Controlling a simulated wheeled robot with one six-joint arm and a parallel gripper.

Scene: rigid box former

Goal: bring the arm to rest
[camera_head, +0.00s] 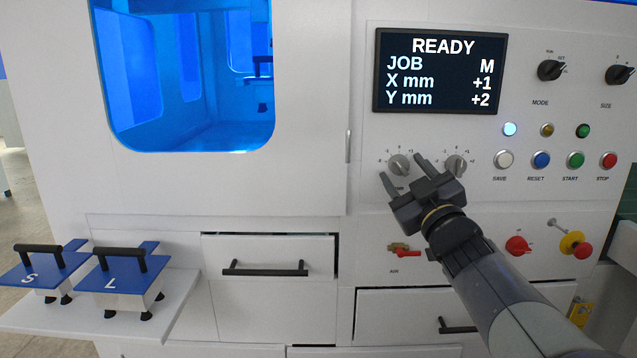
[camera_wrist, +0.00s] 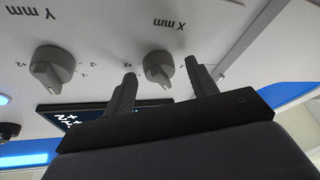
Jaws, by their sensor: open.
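My gripper (camera_head: 401,167) is open in front of the control panel, its two fingers pointing at the X mm knob (camera_head: 399,162). In the wrist view, which shows the panel upside down, the X mm knob (camera_wrist: 158,68) appears between my spread fingertips (camera_wrist: 160,66), with gaps on both sides. I cannot tell how far the tips are from the panel. The Y mm knob (camera_head: 455,166) is to the right in the head view and clear of the fingers; it also shows in the wrist view (camera_wrist: 50,70). Nothing is held.
The screen (camera_head: 440,70) reads READY, JOB M, X mm +1, Y mm +2. Several buttons, a red AUX handle (camera_head: 404,250) and a yellow-red stop knob (camera_head: 573,244) surround my arm. Blue formers marked S (camera_head: 45,270) and L (camera_head: 125,275) sit on a shelf at left.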

